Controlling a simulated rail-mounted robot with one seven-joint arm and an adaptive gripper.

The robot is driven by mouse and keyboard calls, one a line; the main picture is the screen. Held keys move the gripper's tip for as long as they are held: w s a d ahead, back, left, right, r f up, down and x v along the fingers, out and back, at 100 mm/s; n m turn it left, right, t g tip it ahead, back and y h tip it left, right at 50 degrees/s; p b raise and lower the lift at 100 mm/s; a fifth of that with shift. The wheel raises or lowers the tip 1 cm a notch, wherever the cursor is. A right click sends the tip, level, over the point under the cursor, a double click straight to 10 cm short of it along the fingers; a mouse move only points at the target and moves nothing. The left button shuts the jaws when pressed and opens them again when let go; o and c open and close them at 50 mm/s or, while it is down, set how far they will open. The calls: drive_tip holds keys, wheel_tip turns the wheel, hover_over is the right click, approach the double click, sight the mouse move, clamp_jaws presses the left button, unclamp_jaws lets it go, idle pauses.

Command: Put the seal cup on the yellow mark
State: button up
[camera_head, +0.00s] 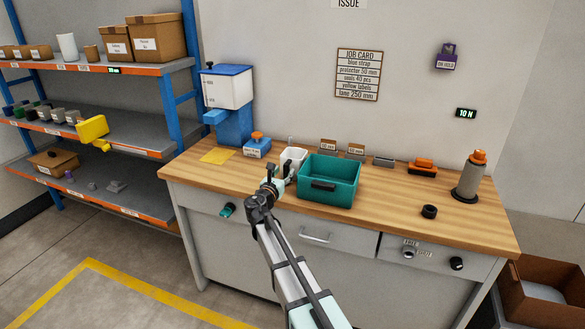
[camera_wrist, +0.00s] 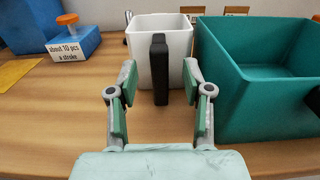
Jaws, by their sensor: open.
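The seal cup appears to be the white, square-topped cup (camera_head: 293,157) with a dark upright handle, standing on the bench; its white wall (camera_wrist: 138,48) and black handle (camera_wrist: 160,70) face me in the wrist view. My gripper (camera_wrist: 159,82) is open, its fingers to either side of the handle with gaps between. In the head view my gripper (camera_head: 281,174) is at the cup's near side and partly covers it. The yellow mark (camera_head: 217,156) is a flat, bare patch on the bench's left end; part of it (camera_wrist: 14,72) shows at the wrist view's left edge.
A teal bin (camera_head: 342,180) stands close right of the cup. A blue dispenser (camera_head: 234,125) and a blue block with an orange knob (camera_head: 257,148) stand behind and left, near the mark. The bench is clear between cup and mark. A shelf rack stands left.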

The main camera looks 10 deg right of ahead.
sight(285, 169)
drive_tip(key=x, duration=0.4)
drive_tip(key=shift+w+f+p, duration=0.1)
drive_tip(key=shift+w+p, duration=0.05)
drive_tip(key=shift+p, duration=0.25)
clamp_jaws()
